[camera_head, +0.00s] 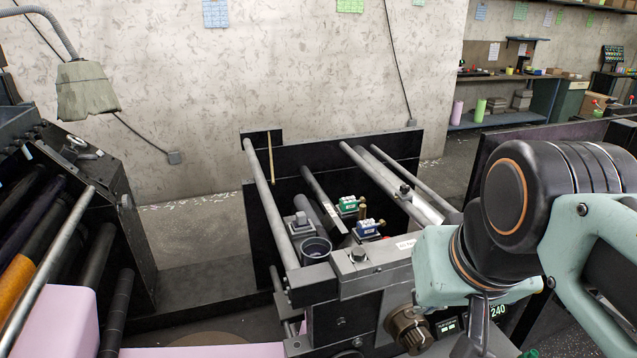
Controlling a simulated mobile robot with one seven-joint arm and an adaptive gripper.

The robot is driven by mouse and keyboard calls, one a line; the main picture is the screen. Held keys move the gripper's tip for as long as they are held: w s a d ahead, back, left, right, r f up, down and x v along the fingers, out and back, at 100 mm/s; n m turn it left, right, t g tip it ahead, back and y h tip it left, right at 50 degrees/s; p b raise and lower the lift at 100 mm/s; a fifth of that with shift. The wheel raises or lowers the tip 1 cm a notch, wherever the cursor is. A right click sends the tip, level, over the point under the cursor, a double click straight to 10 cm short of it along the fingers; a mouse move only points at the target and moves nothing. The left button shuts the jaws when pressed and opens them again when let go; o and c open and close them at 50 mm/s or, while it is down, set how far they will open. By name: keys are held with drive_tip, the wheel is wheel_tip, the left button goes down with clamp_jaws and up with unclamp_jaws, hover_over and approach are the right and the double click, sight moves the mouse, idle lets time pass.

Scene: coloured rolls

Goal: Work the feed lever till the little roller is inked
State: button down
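The press frame (375,262) stands in the middle, with a dark roller (322,196) and several grey bars inside. I cannot tell for sure which roller is the little one, or whether it bears ink. No part is clearly the feed lever; a ribbed brown knob (408,328) sits on the near side, and a thin wooden stick (270,146) stands at the back left. My gripper (474,335) hangs at the lower right, just right of the knob. Its fingertips are not clear and the bottom edge cuts it off, so contact with the knob cannot be told.
A dark cup (315,249) sits in the frame, near small blocks with green (348,203) and blue (367,227) tops. A lit display reading 240 (497,311) is by my wrist. Another machine with rollers (35,235) stands left, under a lamp (85,90). Floor shows between the machines.

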drive_tip(key=shift+f, duration=0.1)
idle(0.3)
wheel_tip(320, 180, down, 9)
drive_tip(key=s+b, duration=0.1)
drive_tip(key=b, duration=0.7)
drive_tip(key=shift+s+d+r, duration=0.2)
drive_tip(key=shift+s+d, duration=0.05)
idle(0.6)
drive_tip(key=shift+r, duration=0.15)
idle(0.3)
wheel_tip(320, 180, up, 9)
drive_tip(key=w+p, duration=0.1)
drive_tip(key=p, duration=0.5)
drive_tip(key=shift+w+a+f, duration=0.2)
drive_tip(key=shift+w+a, duration=0.05)
drive_tip(key=shift+f, duration=0.2)
idle(0.5)
wheel_tip(320, 180, down, 8)
drive_tip(key=s+b, duration=0.1)
drive_tip(key=b, duration=0.7)
drive_tip(key=shift+s+d+f, duration=0.25)
idle(0.7)
idle(0.3)
